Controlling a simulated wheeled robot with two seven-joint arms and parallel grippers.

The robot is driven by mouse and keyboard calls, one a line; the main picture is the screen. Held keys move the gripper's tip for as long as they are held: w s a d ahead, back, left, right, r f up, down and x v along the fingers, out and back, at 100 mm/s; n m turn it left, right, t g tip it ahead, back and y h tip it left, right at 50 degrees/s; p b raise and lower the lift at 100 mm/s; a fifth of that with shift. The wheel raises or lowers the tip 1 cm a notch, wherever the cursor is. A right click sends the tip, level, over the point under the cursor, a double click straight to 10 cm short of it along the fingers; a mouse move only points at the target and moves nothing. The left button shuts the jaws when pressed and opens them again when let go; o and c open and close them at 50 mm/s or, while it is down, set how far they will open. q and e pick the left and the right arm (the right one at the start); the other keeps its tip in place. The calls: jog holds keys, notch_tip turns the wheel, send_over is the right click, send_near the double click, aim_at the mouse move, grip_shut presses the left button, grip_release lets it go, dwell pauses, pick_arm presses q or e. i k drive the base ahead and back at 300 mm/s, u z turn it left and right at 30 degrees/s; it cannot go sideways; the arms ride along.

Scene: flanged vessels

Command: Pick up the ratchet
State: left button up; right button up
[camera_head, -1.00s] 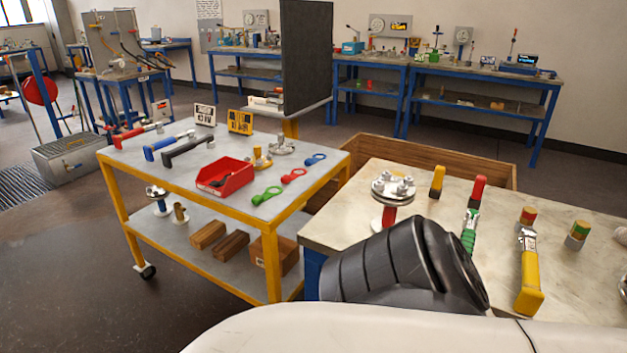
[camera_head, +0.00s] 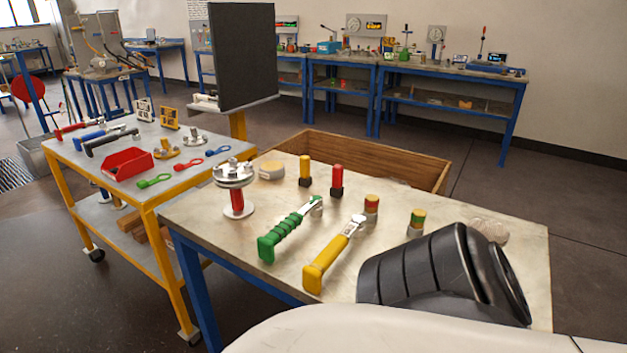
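On the near table (camera_head: 440,222) lie two ratchet-like tools side by side. One is a tool with a ribbed green handle (camera_head: 281,237) and a silver head. The other is a tool with a yellow handle (camera_head: 326,262) and a silver head. Both handles point toward the near left edge. More long-handled tools, red (camera_head: 72,129), blue (camera_head: 100,133) and black (camera_head: 108,143), lie on the yellow cart. I cannot tell which one is meant by the ratchet. Neither gripper is in view. A dark arm link of mine covers the near right part of the table.
A flanged vessel (camera_head: 236,180) stands at the table's left end. Yellow (camera_head: 305,171) and red (camera_head: 337,180) upright pieces and banded cylinders (camera_head: 371,205) stand behind the tools. The yellow cart (camera_head: 175,193) holds a red bin (camera_head: 128,163). A wooden crate (camera_head: 370,158) is behind the table.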

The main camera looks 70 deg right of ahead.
aim_at(265, 244)
jog(key=z, duration=1.75)
